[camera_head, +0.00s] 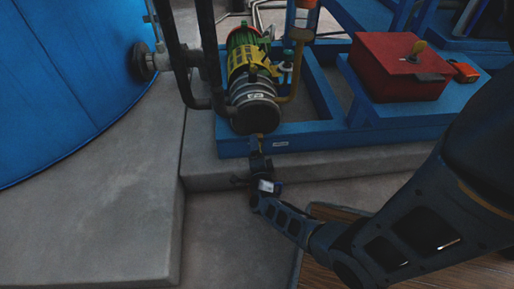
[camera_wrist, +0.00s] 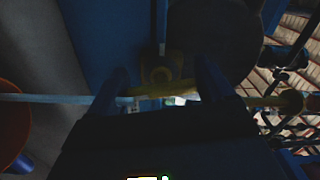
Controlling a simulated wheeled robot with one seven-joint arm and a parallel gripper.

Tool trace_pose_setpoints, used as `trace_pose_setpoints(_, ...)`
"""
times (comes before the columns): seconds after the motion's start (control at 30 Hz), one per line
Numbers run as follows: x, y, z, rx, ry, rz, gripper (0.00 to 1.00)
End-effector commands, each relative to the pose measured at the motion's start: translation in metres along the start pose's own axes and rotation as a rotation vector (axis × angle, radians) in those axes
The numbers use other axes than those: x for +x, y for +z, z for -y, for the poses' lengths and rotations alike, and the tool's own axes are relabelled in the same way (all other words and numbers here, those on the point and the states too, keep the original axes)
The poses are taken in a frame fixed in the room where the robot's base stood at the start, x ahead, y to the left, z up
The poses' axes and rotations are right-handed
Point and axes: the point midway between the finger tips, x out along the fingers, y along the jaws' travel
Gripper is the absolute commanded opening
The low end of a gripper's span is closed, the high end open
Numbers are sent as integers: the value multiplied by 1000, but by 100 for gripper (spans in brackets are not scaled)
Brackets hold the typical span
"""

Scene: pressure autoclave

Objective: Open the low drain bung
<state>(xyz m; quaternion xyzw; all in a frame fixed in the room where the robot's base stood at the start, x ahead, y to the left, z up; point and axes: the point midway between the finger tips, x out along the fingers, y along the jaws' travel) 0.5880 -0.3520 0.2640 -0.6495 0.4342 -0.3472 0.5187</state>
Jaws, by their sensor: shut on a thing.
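My gripper (camera_head: 259,150) reaches up from the lower right to just below the round grey end of the pump-like cylinder (camera_head: 254,112). A small yellowish fitting (camera_head: 260,137), which looks like the low drain bung, shows at its fingertips. In the wrist view my gripper's two dark fingers (camera_wrist: 163,82) stand either side of the dull yellow fitting (camera_wrist: 162,68), which has a round face and a yellow bar (camera_wrist: 150,90) below it. The gripper is shut on this fitting. The picture is dark, and the exact contact and the bung's seating cannot be made out.
A blue frame (camera_head: 330,133) carries the cylinder and a red box (camera_head: 398,72) at the right. Dark pipes (camera_head: 172,55) and a large blue tank (camera_head: 70,80) stand left. A concrete step (camera_head: 330,165) lies below the frame. The floor at lower left is clear.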

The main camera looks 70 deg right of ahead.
Motion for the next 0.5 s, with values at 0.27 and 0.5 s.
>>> trace_pose_setpoints(0.27,0,1,-1,-264,1,5,51)
trace_pose_setpoints(0.5,-1,0,-2,-492,1,5,51)
